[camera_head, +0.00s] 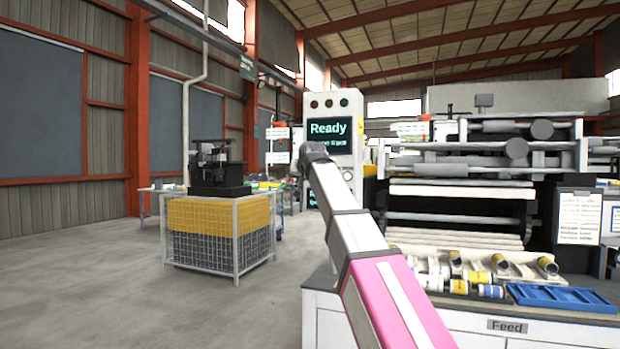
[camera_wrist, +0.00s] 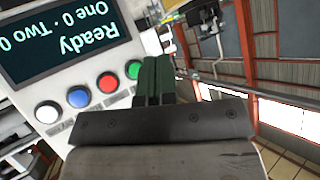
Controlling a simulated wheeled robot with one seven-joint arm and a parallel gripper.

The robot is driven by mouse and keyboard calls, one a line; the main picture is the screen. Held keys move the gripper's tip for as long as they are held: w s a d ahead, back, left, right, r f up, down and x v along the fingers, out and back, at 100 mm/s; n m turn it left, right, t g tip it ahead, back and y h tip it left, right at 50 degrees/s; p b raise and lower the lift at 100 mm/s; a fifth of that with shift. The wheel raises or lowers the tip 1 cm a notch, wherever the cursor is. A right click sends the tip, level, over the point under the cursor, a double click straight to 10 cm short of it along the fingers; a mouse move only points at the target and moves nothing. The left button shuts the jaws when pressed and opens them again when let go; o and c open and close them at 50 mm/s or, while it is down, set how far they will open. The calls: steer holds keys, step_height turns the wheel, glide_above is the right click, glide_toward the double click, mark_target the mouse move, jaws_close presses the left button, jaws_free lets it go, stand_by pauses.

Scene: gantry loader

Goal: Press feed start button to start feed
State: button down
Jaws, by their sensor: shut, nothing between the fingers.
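The control panel (camera_head: 347,98) is a tall white cabinet with a dark screen (camera_head: 330,136) reading "Ready". In the wrist view, the screen (camera_wrist: 65,35) appears upside down, with a row of round buttons beside it: white (camera_wrist: 47,112), blue (camera_wrist: 78,97), red (camera_wrist: 108,82) and green (camera_wrist: 133,69). The button labels are too small to read. My gripper (camera_wrist: 156,60) is shut and empty, its dark fingertips just right of the green button. I cannot tell whether they touch the panel.
A roller machine (camera_head: 460,190) stands right of the panel. In front of it, a counter marked "Feed" (camera_head: 507,325) carries several rolls and a blue tray (camera_head: 562,297). A wire cage (camera_head: 217,240) with yellow contents stands left. The floor (camera_head: 120,280) at left is clear.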

steer(key=w+d, duration=0.2)
steer(key=w, duration=0.4)
steer(key=shift+w+d, duration=0.25)
steer(key=shift+w, duration=0.15)
steer(key=shift+w, duration=0.15)
stand_by(1.6)
steer(key=shift+w+d, duration=0.15)
steer(key=shift+w, duration=0.1)
steer(key=shift+w+d, duration=0.1)
steer(key=shift+w, duration=0.3)
stand_by(0.7)
stand_by(0.3)
steer(key=shift+s+a, duration=0.25)
steer(key=shift+s, duration=0.55)
steer(key=shift+s+a, duration=0.3)
steer(key=shift+s, duration=0.5)
steer(key=shift+s+a, duration=0.25)
steer(key=shift+s, duration=0.5)
steer(key=shift+s+a, duration=0.3)
steer(key=shift+s, duration=0.5)
